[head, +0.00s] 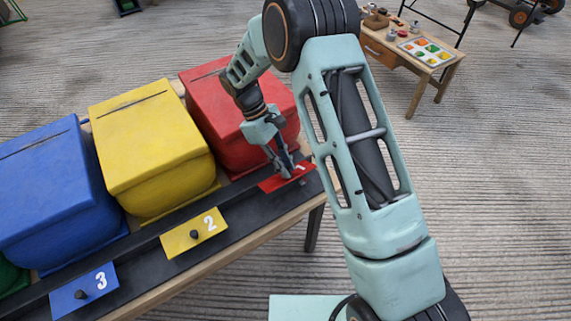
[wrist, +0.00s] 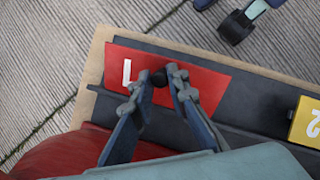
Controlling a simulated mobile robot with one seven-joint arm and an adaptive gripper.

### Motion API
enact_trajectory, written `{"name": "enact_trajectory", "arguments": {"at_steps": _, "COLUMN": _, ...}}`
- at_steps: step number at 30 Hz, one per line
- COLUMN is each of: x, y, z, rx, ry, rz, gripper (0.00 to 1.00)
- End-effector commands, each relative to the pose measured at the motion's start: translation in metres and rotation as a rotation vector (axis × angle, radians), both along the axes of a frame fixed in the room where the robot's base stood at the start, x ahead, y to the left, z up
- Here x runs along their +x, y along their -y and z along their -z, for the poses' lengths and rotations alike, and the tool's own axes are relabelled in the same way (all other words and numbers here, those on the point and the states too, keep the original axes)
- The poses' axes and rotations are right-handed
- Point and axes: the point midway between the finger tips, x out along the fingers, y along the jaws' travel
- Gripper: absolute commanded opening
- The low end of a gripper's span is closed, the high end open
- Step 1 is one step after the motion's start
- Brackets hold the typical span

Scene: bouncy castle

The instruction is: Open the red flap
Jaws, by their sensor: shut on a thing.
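The red flap (head: 269,185) marked 1 lies at the right end of the dark rail in the head view. It also shows in the wrist view (wrist: 205,77), flat-looking, with a small black knob (wrist: 159,77) in its middle. My gripper (head: 286,173) points down at the flap. In the wrist view its two fingertips (wrist: 157,88) are on either side of the knob and shut on it. The fingers hide part of the flap and knob in the head view. The red box (head: 215,105) stands behind the flap.
The yellow flap (head: 187,238) marked 2 and the blue flap (head: 70,299) marked 3 sit along the same rail. Yellow (head: 150,130) and blue (head: 45,190) boxes stand behind them. A small wooden table (head: 450,66) with a paint tray is at the back right.

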Motion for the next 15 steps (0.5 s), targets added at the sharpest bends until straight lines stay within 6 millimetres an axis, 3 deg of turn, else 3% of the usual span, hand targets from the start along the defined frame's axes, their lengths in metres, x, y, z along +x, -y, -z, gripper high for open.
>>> {"name": "enact_trajectory", "arguments": {"at_steps": 8, "x": 0.0011, "y": 0.0000, "z": -0.0005, "rx": 0.000, "ry": 0.003, "rz": -0.001, "gripper": 0.00}}
{"name": "enact_trajectory", "arguments": {"at_steps": 9, "x": 0.0011, "y": 0.0000, "z": -0.0005, "rx": 0.000, "ry": 0.003, "rz": -0.001, "gripper": 0.16}}
{"name": "enact_trajectory", "arguments": {"at_steps": 15, "x": 0.0007, "y": -0.0001, "z": -0.0003, "rx": 0.000, "ry": 0.002, "rz": -0.001, "gripper": 0.33}}
